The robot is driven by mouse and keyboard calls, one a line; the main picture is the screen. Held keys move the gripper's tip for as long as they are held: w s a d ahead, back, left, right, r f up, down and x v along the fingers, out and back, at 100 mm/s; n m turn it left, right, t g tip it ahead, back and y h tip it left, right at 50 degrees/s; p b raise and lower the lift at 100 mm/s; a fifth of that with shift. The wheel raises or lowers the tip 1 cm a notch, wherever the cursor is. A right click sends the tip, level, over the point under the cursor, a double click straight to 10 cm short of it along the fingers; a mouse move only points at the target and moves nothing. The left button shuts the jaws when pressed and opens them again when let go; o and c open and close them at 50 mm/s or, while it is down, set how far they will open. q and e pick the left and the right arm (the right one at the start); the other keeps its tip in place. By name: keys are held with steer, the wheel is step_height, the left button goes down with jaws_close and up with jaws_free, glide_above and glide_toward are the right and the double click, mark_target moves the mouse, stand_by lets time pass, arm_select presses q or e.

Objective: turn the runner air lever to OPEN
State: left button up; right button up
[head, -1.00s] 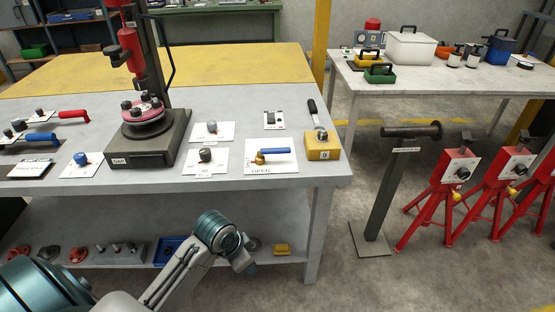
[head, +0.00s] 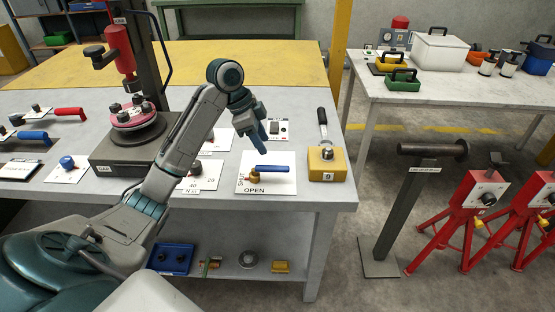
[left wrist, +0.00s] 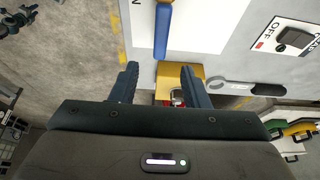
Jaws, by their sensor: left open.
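The lever (head: 275,169) has a blue handle on a brass body and lies on a white plate (head: 250,185). The plate reads OPEN along its front edge and SHUT along its left side. The handle points right, parallel to the front edge. My left gripper (head: 262,142) is above and just behind the lever, pointing down, with nothing in it. In the left wrist view, the blue handle (left wrist: 163,30) is ahead of the spread fingers (left wrist: 158,78), apart from them. My right gripper is not in view.
Right of the lever is a yellow block (head: 321,168) with a black-handled tool. Behind is a switch plate (head: 277,130); left are knob plates (head: 205,174) and a press base (head: 115,155) with a red spool. Red (head: 68,113) and blue (head: 35,136) levers are further left.

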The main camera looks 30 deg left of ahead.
mark_target(277, 167)
arm_select(q)
steer(key=shift+x, duration=0.85)
steer(key=p+x, duration=0.1)
steer(key=x, duration=0.2)
steer(key=shift+d+f, duration=0.15)
steer(key=shift+f, duration=0.2)
steer(key=x, duration=0.3)
steer(key=shift+w+f, duration=0.1)
steer(key=shift+f, duration=0.15)
steer(key=shift+c, duration=1.1)
jaws_close()
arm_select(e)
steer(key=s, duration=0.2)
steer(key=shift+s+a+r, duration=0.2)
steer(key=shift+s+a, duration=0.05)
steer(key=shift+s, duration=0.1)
